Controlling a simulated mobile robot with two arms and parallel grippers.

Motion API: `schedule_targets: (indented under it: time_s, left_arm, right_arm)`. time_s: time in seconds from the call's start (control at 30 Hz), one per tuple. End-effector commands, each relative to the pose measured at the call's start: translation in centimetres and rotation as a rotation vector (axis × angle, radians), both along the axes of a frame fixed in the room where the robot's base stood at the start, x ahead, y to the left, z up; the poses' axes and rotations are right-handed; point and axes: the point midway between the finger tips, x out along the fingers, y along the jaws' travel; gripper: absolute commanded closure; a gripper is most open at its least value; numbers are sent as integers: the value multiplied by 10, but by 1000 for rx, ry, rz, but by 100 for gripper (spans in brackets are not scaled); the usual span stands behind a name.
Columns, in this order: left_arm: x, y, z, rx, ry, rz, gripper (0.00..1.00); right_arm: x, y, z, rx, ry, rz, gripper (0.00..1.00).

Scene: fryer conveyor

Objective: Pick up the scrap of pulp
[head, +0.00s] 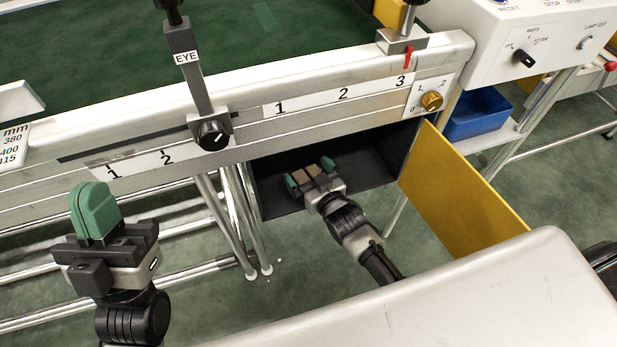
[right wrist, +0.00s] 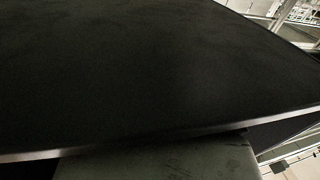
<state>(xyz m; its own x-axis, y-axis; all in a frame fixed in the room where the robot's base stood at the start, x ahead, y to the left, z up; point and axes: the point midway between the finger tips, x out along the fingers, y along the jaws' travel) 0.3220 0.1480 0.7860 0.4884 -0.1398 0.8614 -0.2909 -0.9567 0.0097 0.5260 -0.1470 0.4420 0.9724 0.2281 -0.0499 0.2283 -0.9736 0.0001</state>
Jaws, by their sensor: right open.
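I cannot make out a scrap of pulp for certain in either view. My right gripper (head: 311,174) is open, with its green fingertips apart, inside the dark compartment (head: 376,172) under the conveyor. Two small tan patches show between its fingers; I cannot tell whether they are part of the gripper. The right wrist view shows mostly a plain dark panel (right wrist: 150,75) close up, with no scrap visible on it. My left gripper (head: 94,210) stands at the left in front of the conveyor, its green fingertips together, with nothing visible in them.
A yellow door (head: 462,190) stands open at the compartment's right. A blue bin (head: 478,114) sits on a shelf at the right. Metal legs (head: 225,225) stand left of the compartment.

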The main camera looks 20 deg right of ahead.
Motion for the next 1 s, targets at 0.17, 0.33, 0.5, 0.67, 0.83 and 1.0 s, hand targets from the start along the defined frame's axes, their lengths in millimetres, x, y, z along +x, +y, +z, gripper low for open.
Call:
schedule_targets:
  time_s: [0.17,0.33,0.5,0.67,0.83,1.0]
  left_arm:
    - [0,0,0,-1,-4,0,100]
    - [0,0,0,-1,-3,0,100]
    - [0,0,0,-1,-2,0,100]
    - [0,0,0,-1,-2,0,100]
    - [1,0,1,2,6,0,100]
    - [11,-2,-4,29,98,5,100]
  right_arm:
    - [0,0,0,0,1,0,0]
    - [0,0,0,0,0,0,18]
    - [0,0,0,0,0,0,43]
    - [0,0,0,0,0,0,43]
    - [0,0,2,0,0,0,43]
    - [0,0,10,0,-1,0,43]
